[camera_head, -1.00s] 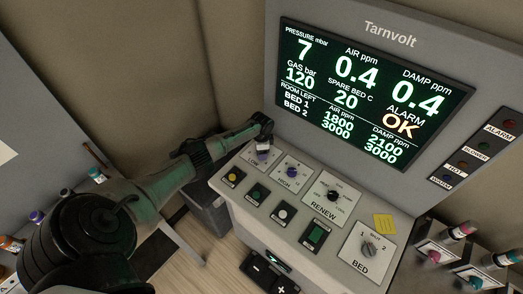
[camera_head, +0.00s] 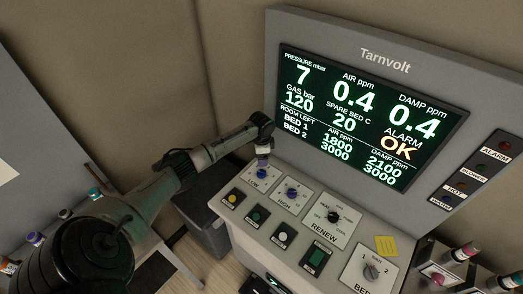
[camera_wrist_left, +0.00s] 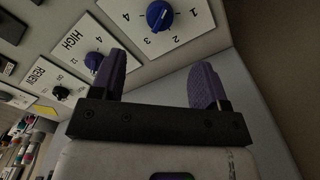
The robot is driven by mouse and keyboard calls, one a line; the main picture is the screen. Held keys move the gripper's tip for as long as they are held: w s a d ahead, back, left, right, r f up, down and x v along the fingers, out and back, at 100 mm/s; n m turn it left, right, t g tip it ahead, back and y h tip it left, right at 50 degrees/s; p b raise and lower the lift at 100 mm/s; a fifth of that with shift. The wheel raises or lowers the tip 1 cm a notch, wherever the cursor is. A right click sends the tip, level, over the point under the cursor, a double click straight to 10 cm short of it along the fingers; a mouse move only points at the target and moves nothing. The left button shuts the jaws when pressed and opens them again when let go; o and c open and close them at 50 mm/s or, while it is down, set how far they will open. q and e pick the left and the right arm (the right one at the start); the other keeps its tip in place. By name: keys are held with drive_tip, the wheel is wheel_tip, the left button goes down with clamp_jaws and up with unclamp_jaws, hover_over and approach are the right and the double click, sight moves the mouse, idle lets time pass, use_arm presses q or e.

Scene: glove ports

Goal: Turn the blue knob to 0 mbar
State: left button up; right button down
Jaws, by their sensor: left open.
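Two blue knobs show on the sloped console. The LOW knob (camera_head: 261,174) sits at the console's back left on a white plate. It also shows in the left wrist view (camera_wrist_left: 159,15), beside the numbers 1 to 4. The HIGH knob (camera_head: 291,193) is to its right and also shows in the left wrist view (camera_wrist_left: 93,60). My left gripper (camera_head: 263,155) is just above the LOW knob, apart from it. In the left wrist view its purple fingers (camera_wrist_left: 160,70) are open and empty, with the LOW knob beyond the gap. The screen (camera_head: 365,115) reads pressure 7 mbar. My right gripper is out of view.
The black RENEW knob (camera_head: 332,215) and grey BED knob (camera_head: 371,270) are farther right. Several push buttons line the front, including a yellow one (camera_head: 234,197). A yellow note (camera_head: 386,246) lies near the BED plate. The screen housing rises behind the console.

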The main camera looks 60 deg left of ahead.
use_arm(q)
wheel_tip(320, 180, up, 3)
drive_tip(key=shift+r, duration=0.1)
idle(0.4)
drive_tip(key=shift+n, duration=0.3)
